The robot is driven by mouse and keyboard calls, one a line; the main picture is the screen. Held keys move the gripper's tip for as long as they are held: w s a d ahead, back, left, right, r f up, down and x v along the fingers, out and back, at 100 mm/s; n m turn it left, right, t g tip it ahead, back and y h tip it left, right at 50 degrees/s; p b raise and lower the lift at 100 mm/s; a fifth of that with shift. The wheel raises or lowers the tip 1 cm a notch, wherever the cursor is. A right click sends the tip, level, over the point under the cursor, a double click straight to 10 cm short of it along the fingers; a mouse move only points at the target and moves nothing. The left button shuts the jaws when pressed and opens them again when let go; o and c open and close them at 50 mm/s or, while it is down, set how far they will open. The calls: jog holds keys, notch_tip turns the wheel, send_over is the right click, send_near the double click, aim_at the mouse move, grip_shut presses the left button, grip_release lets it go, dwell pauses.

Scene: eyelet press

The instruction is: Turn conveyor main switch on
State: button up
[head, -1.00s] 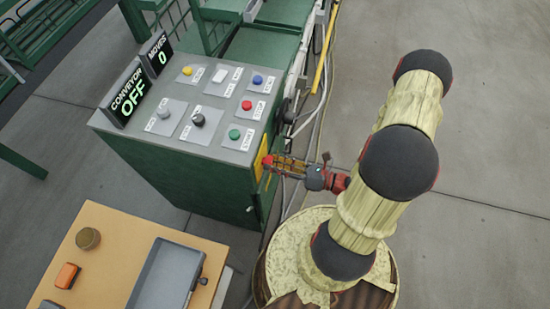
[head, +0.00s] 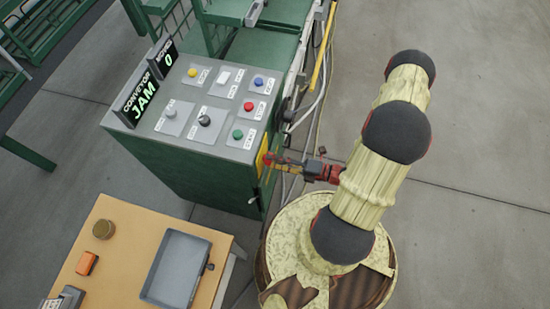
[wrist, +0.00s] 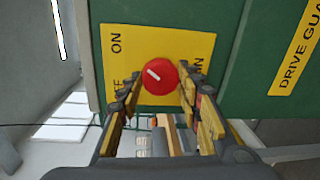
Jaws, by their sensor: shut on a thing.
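The main switch is a red round knob (wrist: 163,78) with a white mark, on a yellow plate (wrist: 195,48) on the side of the green cabinet. In the wrist view the plate reads ON at upper left, with a partly hidden label ending in FF below it. The white mark slants toward the upper left, roughly toward ON. My gripper (wrist: 161,88) is shut on the knob, one finger on each side. In the head view my gripper (head: 282,161) reaches the cabinet's right side. The conveyor display (head: 140,101) reads JAM.
The cabinet top carries several buttons, among them a red one (head: 248,106) and a green one (head: 237,134). A wooden table (head: 120,233) with a grey tray (head: 176,268) stands in front. Cables (head: 318,103) run beside the cabinet. Floor to the right is clear.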

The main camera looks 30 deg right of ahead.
jog(key=shift+m, duration=0.4)
jog(key=o, duration=1.2)
jog(key=shift+c, duration=0.2)
jog(key=v, duration=1.2)
